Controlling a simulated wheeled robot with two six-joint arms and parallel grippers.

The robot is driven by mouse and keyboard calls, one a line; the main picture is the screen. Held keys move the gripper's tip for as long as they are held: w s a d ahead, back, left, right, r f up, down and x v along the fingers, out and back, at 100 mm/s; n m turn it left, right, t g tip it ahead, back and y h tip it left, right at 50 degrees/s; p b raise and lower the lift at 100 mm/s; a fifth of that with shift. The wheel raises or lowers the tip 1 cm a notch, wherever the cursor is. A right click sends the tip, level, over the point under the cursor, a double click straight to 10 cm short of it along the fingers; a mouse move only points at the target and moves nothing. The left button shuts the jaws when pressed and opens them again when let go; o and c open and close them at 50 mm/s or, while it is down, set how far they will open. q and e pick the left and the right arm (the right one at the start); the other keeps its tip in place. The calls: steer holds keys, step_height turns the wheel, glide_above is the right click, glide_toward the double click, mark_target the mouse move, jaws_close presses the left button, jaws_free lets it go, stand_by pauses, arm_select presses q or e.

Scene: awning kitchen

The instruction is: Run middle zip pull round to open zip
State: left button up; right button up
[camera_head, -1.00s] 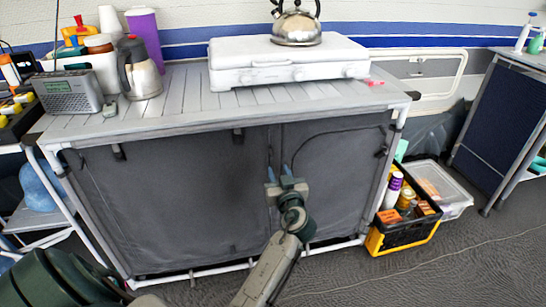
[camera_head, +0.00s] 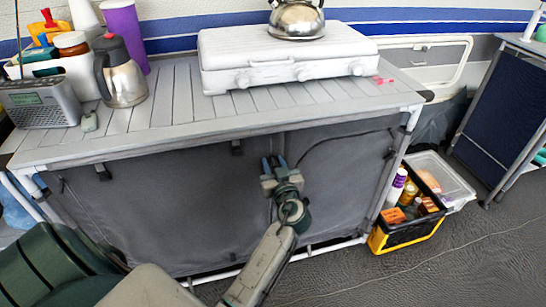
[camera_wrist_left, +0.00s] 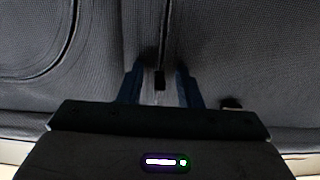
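The grey fabric front of the cabinet (camera_head: 170,200) hangs under the slatted top. A vertical middle seam runs down it, seen in the wrist view as a dark line (camera_wrist_left: 162,30). A curved zip line (camera_head: 335,138) arcs over the right panel. My left gripper (camera_head: 273,161) is at the middle of the front, its blue fingers pointing at the fabric. In the wrist view the fingers stand apart, with a small dark tab, likely the zip pull (camera_wrist_left: 160,80), between them. I cannot tell whether they touch it. My right gripper is not in view.
A white stove (camera_head: 290,65) with a kettle (camera_head: 297,18), a steel jug (camera_head: 121,75) and a radio (camera_head: 40,102) stand on the cabinet top. A black and yellow crate (camera_head: 408,228) and a clear box (camera_head: 440,175) stand on the floor at right.

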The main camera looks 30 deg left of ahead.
mark_target(274, 163)
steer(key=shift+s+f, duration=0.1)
arm_select(q)
jaws_close()
steer(key=shift+r+p, duration=0.9)
steer(key=shift+r, duration=1.65)
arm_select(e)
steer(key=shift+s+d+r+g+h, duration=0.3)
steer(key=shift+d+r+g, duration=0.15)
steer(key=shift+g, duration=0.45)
arm_select(q)
jaws_free()
steer(key=shift+f, duration=0.15)
